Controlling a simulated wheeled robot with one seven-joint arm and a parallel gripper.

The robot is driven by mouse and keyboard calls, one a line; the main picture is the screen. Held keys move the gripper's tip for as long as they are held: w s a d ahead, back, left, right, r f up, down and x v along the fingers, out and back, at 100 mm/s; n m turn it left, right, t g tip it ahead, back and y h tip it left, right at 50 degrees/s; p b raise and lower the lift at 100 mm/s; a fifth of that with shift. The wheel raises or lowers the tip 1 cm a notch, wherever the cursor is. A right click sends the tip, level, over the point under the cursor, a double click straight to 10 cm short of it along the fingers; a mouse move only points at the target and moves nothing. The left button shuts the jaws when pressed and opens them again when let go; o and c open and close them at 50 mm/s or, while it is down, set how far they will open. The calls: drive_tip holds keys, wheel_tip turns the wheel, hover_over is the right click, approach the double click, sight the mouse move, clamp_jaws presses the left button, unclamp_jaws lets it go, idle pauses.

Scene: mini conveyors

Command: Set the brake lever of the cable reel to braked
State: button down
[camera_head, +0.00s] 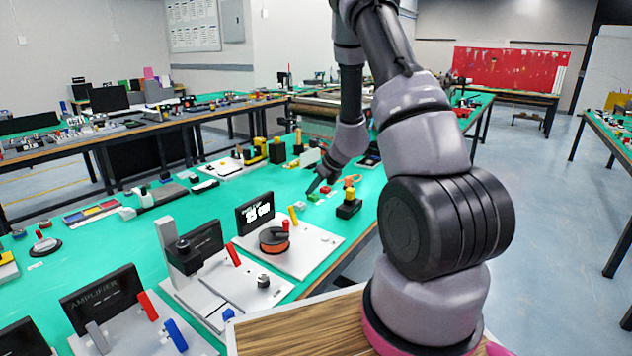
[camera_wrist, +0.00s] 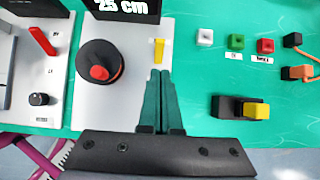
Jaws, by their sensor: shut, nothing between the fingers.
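The cable reel is a dark disc with an orange rim and a red knob (camera_wrist: 99,72), on a white plate (camera_wrist: 105,118). It also shows in the head view as a reel (camera_head: 273,240) beside a black display (camera_head: 255,212). In the wrist view the display reads "25 cm" (camera_wrist: 122,6). A short yellow lever (camera_wrist: 159,50) stands at the plate's right edge; it also shows in the head view (camera_head: 293,215). My gripper (camera_wrist: 160,72) is shut and empty. In the wrist view its tips appear just below the yellow lever; I cannot tell whether they touch. The lever's markings are unreadable.
A white (camera_wrist: 205,37), a green (camera_wrist: 236,41) and a red button block (camera_wrist: 265,46) lie right of the plate. A black and yellow block (camera_wrist: 257,110) is nearer. A panel with a red lever (camera_wrist: 41,40) stands left.

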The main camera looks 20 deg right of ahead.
drive_tip(key=shift+w+r+v, duration=0.1)
drive_tip(key=shift+v, duration=0.9)
drive_tip(key=shift+w+r+v, duration=0.1)
drive_tip(key=shift+w+v, duration=0.05)
drive_tip(key=shift+v, duration=0.9)
drive_tip(key=shift+a, duration=0.2)
